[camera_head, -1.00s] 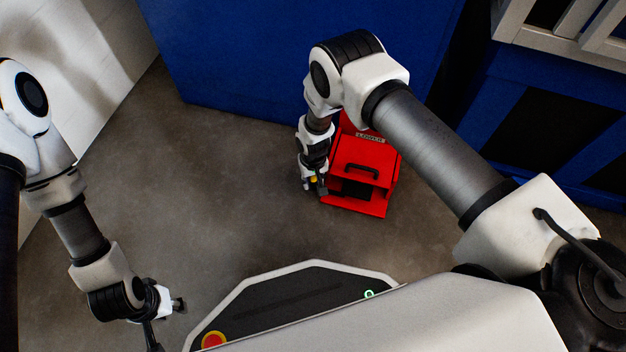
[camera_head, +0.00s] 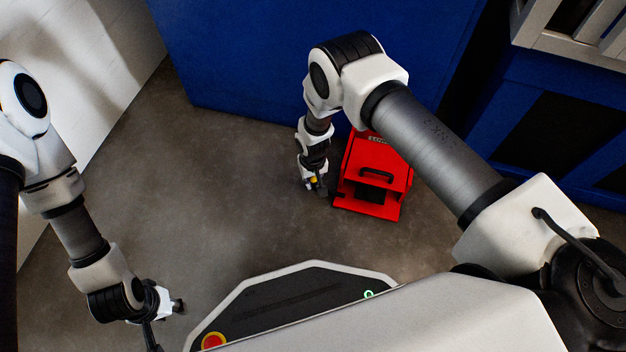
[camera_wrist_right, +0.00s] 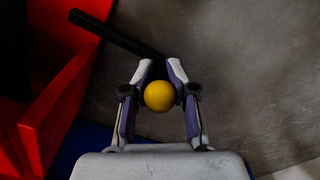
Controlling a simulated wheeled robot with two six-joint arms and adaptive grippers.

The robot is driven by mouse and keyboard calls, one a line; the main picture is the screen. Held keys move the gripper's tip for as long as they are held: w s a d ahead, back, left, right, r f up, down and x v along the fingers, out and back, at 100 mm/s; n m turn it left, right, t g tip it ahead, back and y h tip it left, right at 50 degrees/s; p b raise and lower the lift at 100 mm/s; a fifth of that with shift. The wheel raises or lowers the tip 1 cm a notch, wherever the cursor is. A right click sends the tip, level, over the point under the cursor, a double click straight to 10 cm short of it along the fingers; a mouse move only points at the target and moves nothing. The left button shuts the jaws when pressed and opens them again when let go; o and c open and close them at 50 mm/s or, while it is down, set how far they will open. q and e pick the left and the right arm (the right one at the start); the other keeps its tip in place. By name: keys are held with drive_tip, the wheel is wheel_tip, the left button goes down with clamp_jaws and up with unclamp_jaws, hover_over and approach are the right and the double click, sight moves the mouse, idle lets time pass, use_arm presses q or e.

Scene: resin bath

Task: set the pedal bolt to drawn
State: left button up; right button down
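The red pedal box (camera_head: 382,166) stands on the floor in front of the blue wall, with a black handle on its top and a dark opening in its front. My right gripper (camera_head: 318,190) is low at its left side, apart from the box wall. In the right wrist view, the fingers (camera_wrist_right: 162,66) are closed in around the bolt's yellow knob (camera_wrist_right: 158,96) and the dark stem under it. The black bolt rod (camera_wrist_right: 115,33) runs from the fingertips to upper left, towards the red box (camera_wrist_right: 55,115). My left gripper (camera_head: 165,308) hangs at lower left, away from the box; its finger opening is unclear.
A blue cabinet or wall (camera_head: 260,60) stands behind the box, and a grey metal frame (camera_head: 570,40) is at upper right. A pale wall (camera_head: 90,60) is at left. The grey floor (camera_head: 210,190) left of the box is clear.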

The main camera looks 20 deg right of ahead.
drive_tip(key=c, duration=1.1)
unclamp_jaws()
drive_tip(key=shift+w+a+r, duration=0.1)
drive_tip(key=shift+w+a, duration=0.05)
drive_tip(key=shift+a, duration=0.1)
wheel_tip(320, 180, up, 12)
